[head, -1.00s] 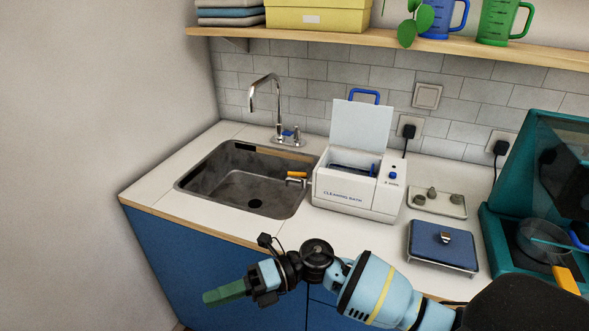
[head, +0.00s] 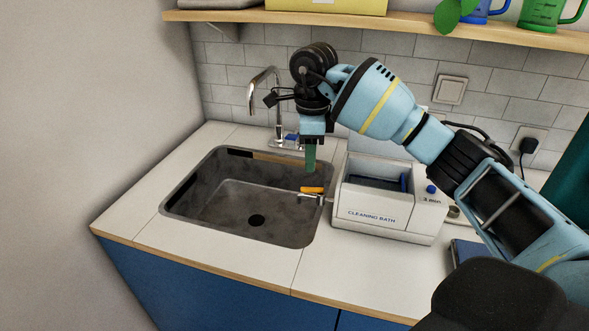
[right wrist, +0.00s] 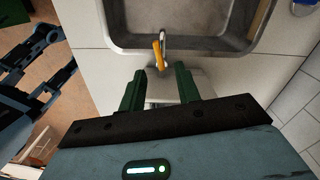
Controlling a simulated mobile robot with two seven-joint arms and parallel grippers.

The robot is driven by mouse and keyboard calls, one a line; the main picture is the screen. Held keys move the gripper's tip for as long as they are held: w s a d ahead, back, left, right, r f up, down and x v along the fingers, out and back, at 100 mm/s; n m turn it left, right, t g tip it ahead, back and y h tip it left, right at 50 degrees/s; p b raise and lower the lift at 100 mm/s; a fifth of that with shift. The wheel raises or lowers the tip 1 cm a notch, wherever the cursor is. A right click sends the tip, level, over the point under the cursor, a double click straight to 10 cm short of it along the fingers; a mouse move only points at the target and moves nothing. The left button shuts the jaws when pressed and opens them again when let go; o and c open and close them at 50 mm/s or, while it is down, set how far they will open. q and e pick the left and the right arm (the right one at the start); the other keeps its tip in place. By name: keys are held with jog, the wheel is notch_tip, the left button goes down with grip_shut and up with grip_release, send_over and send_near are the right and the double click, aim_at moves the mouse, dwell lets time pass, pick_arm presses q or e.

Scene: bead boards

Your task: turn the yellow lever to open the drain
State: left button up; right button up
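The yellow lever (head: 312,190) sits on a metal drain spout at the left side of the white cleaning bath (head: 372,217), over the sink's right edge. In the right wrist view the lever (right wrist: 158,55) lies just ahead of the fingertips, roughly in line with the gap between them. My right gripper (head: 310,168) points down above the lever, apart from it. The right wrist view shows its two green fingers (right wrist: 160,80) spread with nothing held. My left gripper is not in view.
The steel sink (head: 190,205) with its dark drain hole is left of the bath. A chrome faucet (head: 278,105) stands behind it. The bath's lid is raised, partly hidden by my right arm.

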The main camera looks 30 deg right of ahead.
aim_at(312, 188)
jog(key=shift+s+d+r, duration=0.1)
jog(key=shift+d+r, duration=0.15)
jog(key=shift+r, duration=0.05)
jog(key=shift+s, duration=0.35)
jog(key=shift+f, duration=0.3)
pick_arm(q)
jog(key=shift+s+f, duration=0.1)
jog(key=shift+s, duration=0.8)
pick_arm(e)
jog(key=shift+a+f, duration=0.1)
jog(key=shift+f, duration=3.45)
jog(key=shift+c, duration=0.4)
